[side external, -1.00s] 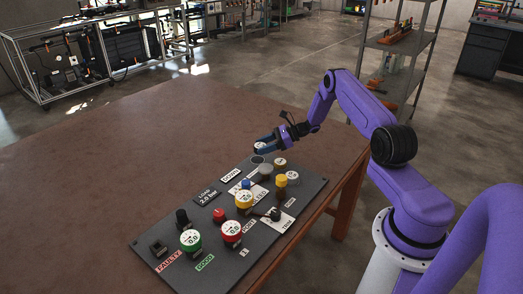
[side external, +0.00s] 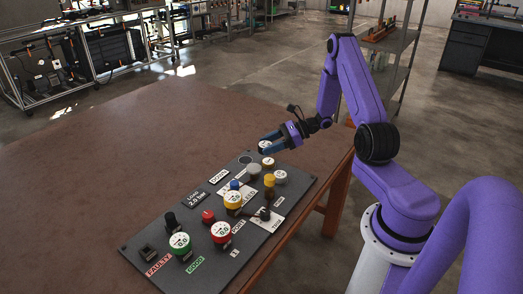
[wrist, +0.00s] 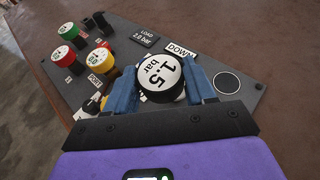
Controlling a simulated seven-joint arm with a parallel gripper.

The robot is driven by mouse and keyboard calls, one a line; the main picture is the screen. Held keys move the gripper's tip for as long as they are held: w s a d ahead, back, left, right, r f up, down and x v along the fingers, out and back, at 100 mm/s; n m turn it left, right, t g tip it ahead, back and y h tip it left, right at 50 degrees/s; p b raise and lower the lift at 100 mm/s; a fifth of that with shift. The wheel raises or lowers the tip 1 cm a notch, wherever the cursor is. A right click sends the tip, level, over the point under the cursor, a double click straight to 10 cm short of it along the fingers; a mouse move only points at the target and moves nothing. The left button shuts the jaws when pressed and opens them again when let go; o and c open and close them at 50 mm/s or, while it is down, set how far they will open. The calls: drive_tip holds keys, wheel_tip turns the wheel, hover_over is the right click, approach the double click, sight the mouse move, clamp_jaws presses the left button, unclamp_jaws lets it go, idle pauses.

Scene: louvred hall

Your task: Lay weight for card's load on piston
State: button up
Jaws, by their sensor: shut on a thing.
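My gripper (side external: 268,145) is shut on a round weight (wrist: 160,78) with a white top reading "1.5 bar" and a dark side. In the side external view the held weight (side external: 264,146) is above the far end of the dark panel. The load card (wrist: 147,37) reads "LOAD" and seems to say 2.0 bar. A grey round top (side external: 254,169), perhaps the piston, stands below the gripper. The held weight hides part of the panel in the wrist view.
A dark ringed circle (wrist: 228,83) on the panel is empty, near the DOWN label (wrist: 181,49). The brown table (side external: 110,165) is bare to the left.

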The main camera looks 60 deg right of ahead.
drive_tip(key=s+a+r, duration=0.5)
drive_tip(key=s+a, duration=0.1)
drive_tip(key=s, duration=0.3)
hover_over(258, 167)
wheel_tip(258, 167, down, 9)
drive_tip(key=shift+a+f, duration=0.15)
drive_tip(key=shift+f, duration=1.6)
drive_tip(key=shift+f, duration=0.2)
drive_tip(key=o, duration=1.4)
drive_tip(key=shift+r, duration=0.1)
